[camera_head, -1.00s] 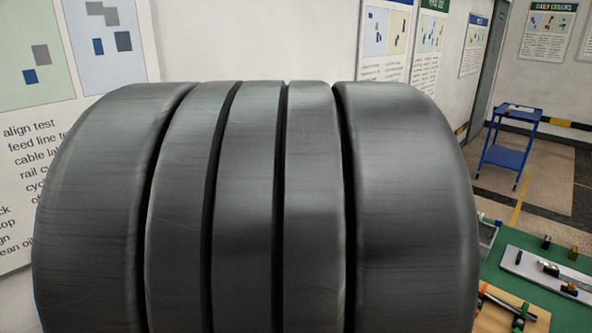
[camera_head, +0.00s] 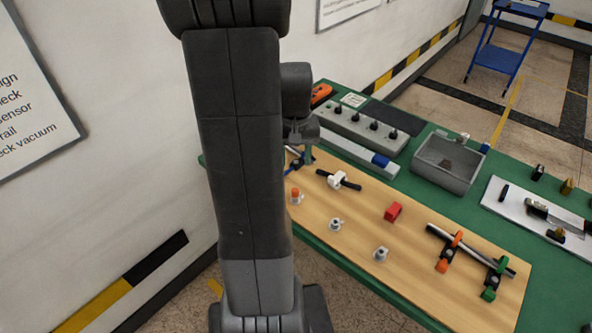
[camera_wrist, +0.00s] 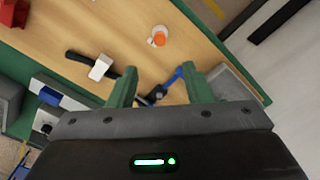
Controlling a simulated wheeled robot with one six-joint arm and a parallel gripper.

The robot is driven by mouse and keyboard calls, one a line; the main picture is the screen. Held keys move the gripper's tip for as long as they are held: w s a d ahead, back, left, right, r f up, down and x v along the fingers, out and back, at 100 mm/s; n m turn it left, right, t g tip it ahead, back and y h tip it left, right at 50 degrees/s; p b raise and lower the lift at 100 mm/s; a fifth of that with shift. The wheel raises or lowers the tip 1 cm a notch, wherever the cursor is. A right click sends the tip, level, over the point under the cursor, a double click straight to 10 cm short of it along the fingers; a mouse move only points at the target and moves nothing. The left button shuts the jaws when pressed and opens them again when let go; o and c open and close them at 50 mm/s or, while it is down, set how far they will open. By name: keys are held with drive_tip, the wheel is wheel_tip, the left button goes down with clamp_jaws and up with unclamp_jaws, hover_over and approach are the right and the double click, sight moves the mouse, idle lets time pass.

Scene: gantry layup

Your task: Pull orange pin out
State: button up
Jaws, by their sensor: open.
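The orange pin (camera_head: 295,193) stands in a small white holder (camera_head: 297,201) on the wooden board, just right of my arm. In the wrist view the orange pin (camera_wrist: 159,40) sits with its white holder beyond my fingertips, near the top middle. My gripper (camera_wrist: 160,82) has two green fingers spread apart. A blue-and-black piece (camera_wrist: 166,86) shows in the gap between the fingers, and I cannot tell its height below them. The pin is apart from the fingers. In the head view my gripper is mostly hidden behind my arm.
The wooden board (camera_head: 350,235) also bears a white block on a black rod (camera_head: 338,180), two white holders (camera_head: 335,224), a red block (camera_head: 393,212) and rods with orange and green clamps (camera_head: 458,238). A grey bin (camera_head: 447,162) stands behind on the green bench.

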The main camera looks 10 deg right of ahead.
sight(295, 189)
wheel_tip(295, 189, down, 12)
drive_tip(key=shift+f, duration=0.1)
idle(0.4)
drive_tip(key=shift+c, duration=0.5)
clamp_jaws()
